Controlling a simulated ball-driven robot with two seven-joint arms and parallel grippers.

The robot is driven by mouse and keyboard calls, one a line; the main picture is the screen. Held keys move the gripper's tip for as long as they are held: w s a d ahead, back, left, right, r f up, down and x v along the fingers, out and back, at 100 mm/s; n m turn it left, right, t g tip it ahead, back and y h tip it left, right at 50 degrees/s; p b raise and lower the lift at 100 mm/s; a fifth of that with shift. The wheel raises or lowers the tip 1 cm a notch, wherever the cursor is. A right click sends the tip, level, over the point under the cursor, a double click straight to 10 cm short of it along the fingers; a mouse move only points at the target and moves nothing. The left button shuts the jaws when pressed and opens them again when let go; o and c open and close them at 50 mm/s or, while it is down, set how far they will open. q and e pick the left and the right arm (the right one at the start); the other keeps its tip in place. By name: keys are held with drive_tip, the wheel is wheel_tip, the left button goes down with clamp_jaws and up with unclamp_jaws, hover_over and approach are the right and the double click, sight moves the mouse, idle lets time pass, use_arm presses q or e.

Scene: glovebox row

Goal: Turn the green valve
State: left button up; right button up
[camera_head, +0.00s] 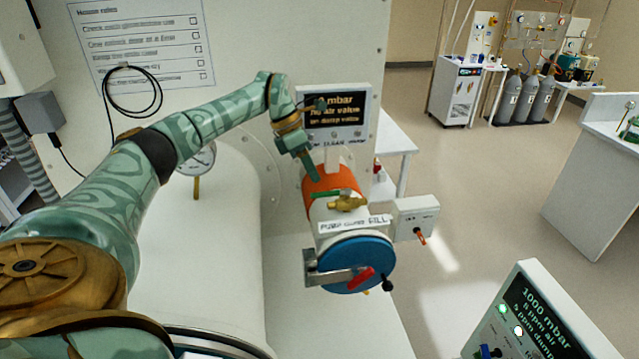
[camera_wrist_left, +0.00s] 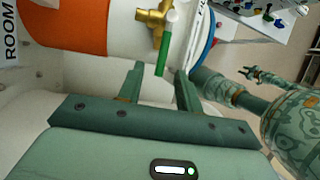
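The green valve handle (camera_head: 335,194) is a short lever on a brass valve body (camera_head: 347,204), on top of a white cylinder with an orange band. In the left wrist view the green handle (camera_wrist_left: 161,56) hangs below the brass body (camera_wrist_left: 154,20). My left gripper (camera_head: 312,176) is above and behind the valve. In its wrist view the left gripper (camera_wrist_left: 159,78) is open and empty, its fingers apart on either side of the handle's line; the handle's end lies just beyond them. A small dark gripper, apparently my right one (camera_wrist_left: 248,73), shows far off; its opening is unclear.
A blue round door (camera_head: 355,265) with a red-handled latch (camera_head: 362,279) closes the cylinder's front. A small white box (camera_head: 417,218) sits at its right. A display panel (camera_head: 337,112) stands behind, and another panel (camera_head: 535,312) is at lower right. Open floor lies to the right.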

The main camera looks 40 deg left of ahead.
sight(331, 194)
use_arm(q)
drive_tip(key=x, duration=0.4)
drive_tip(key=shift+d+f+p, duration=0.3)
drive_tip(key=shift+d+p, duration=0.1)
drive_tip(key=shift+a+f, duration=0.1)
drive_tip(key=shift+f, duration=0.1)
clamp_jaws()
